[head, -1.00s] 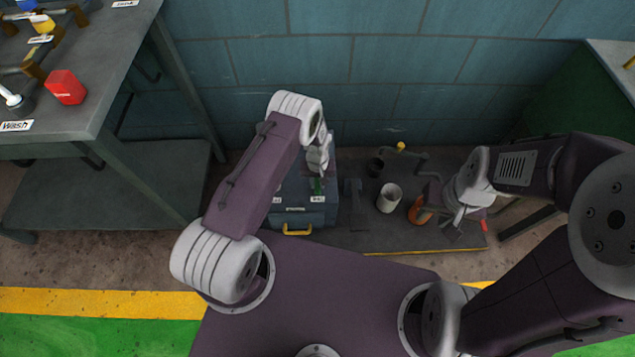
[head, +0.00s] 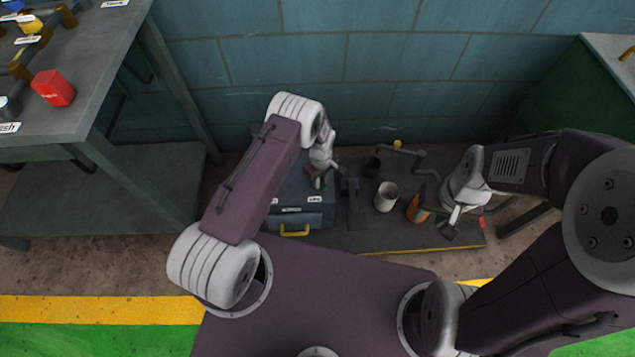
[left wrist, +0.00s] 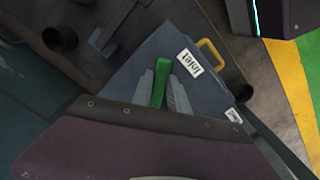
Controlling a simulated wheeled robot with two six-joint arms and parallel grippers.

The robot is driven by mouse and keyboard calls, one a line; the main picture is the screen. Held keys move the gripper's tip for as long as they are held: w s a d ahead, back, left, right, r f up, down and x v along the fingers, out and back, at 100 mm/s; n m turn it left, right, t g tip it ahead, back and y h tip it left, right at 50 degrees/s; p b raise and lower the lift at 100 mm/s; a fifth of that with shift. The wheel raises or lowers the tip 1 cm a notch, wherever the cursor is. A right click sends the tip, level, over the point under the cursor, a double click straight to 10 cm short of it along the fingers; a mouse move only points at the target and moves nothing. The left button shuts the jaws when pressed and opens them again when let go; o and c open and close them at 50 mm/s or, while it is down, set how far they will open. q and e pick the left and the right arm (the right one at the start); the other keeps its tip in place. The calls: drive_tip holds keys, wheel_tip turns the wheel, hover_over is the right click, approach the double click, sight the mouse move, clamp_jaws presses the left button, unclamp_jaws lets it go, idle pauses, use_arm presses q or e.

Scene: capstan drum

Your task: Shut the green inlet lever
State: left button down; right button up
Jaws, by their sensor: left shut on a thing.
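The green inlet lever (left wrist: 162,78) is on top of a blue-grey box (left wrist: 212,83) beside a white "Inlet" label (left wrist: 189,63). My left gripper (left wrist: 161,92) is shut on the lever, with one grey finger on each side of it. In the head view my left gripper (head: 318,181) is over the right part of the box (head: 304,219) and hides most of the lever. My right gripper (head: 450,228) is well to the right, beside an orange object (head: 416,208). Its fingers are too small to tell whether they are open.
A white cup (head: 386,197) and a dark cup (head: 372,166) stand right of the box on a dark platform (head: 380,238). A bent pipe with a yellow knob (head: 397,145) is behind them. A yellow handle (head: 295,231) is on the box front. A grey bench (head: 95,100) stands at left.

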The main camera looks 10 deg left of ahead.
use_arm(q)
drive_tip(key=n, duration=0.1)
drive_tip(key=w+n+b, duration=0.1)
drive_tip(key=n, duration=0.1)
drive_tip(key=d+n, duration=0.1)
drive_tip(key=n, duration=0.1)
drive_tip(key=shift+w+f+b, duration=0.1)
drive_tip(key=shift+w+b, duration=0.3)
drive_tip(key=n, duration=0.1)
drive_tip(key=w+n+b, duration=0.1)
drive_tip(key=n, duration=0.1)
drive_tip(key=shift+n, duration=0.3)
drive_tip(key=shift+w+a+n+b, duration=0.1)
drive_tip(key=shift+w+n+b, duration=0.3)
drive_tip(key=shift+n, duration=0.8)
drive_tip(key=shift+w, duration=0.15)
drive_tip(key=c, duration=1.3)
unclamp_jaws()
wheel_tip(320, 180, up, 9)
drive_tip(key=p, duration=0.4)
